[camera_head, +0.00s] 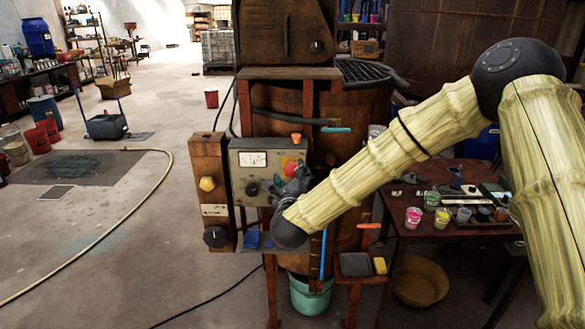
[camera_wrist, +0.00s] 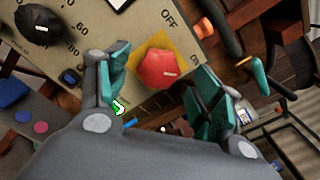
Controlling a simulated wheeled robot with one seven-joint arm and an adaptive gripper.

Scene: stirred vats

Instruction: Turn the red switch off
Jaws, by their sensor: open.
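The red switch (camera_wrist: 160,67) is a red knob on a yellow square plate, set in a beige control panel (camera_wrist: 110,30). The word OFF is printed on the panel near it. My gripper (camera_wrist: 165,95) is open, its two teal-padded fingers on either side of the knob in the wrist view; I cannot tell whether they touch it. In the head view the red switch (camera_head: 291,165) shows at the right of the panel, just above my gripper (camera_head: 290,184), which partly covers it.
A black dial (camera_wrist: 38,24) sits on the same panel, with a meter (camera_head: 253,159) above it. A wooden post with a yellow button (camera_head: 207,184) stands left. A table with paint cups (camera_head: 413,217) is at right.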

